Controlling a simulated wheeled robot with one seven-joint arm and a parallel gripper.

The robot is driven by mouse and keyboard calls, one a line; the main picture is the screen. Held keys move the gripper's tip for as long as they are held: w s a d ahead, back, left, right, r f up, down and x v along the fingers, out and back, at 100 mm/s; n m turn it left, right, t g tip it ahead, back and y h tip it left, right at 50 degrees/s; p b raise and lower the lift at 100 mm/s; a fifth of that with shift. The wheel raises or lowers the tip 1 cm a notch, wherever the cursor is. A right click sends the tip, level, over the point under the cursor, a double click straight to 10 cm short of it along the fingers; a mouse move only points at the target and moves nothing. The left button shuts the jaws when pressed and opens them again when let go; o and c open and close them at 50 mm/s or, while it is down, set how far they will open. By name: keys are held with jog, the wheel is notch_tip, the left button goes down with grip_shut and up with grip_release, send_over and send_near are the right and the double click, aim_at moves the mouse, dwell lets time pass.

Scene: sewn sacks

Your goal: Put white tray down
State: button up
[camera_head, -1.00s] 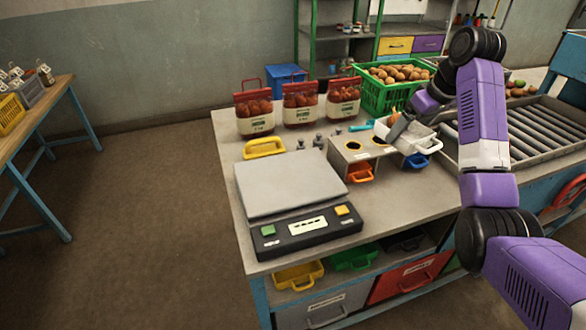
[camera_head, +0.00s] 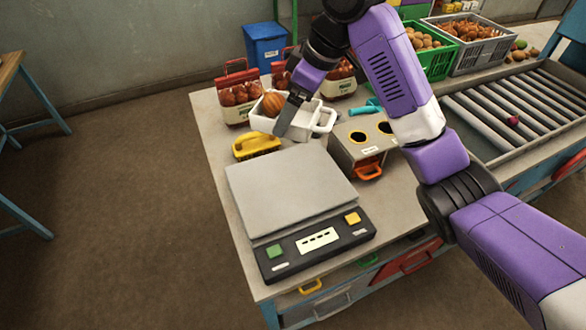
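The white tray (camera_head: 319,129) is behind the scale, in front of the red sacks, with its looped handle on the right. An orange round item (camera_head: 273,104) lies in it at the left. My gripper (camera_head: 286,119) comes down from above at the tray's near wall and appears shut on it; its fingertips are partly hidden. I cannot tell whether the tray touches the bench or hangs just above it.
The scale (camera_head: 288,191) fills the near bench (camera_head: 209,121). A yellow-handled tool (camera_head: 257,146) lies close left of the tray. A holed box (camera_head: 364,140) stands to the right. Red sacks (camera_head: 237,98) stand behind. A roller conveyor (camera_head: 500,110) and green crate (camera_head: 437,62) are farther right.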

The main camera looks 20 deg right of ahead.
notch_tip(320, 180, down, 15)
jog(key=shift+s+r+b, duration=0.1)
jog(key=shift+b, duration=0.9)
jog(key=shift+f+p, duration=0.35)
jog(key=shift+f, duration=2.15)
jog(key=shift+f, duration=0.1)
jog(key=o, duration=1.2)
jog(key=shift+c, duration=0.2)
jog(key=p+v, duration=0.1)
jog(key=v, duration=1.1)
jog(key=shift+a, duration=0.1)
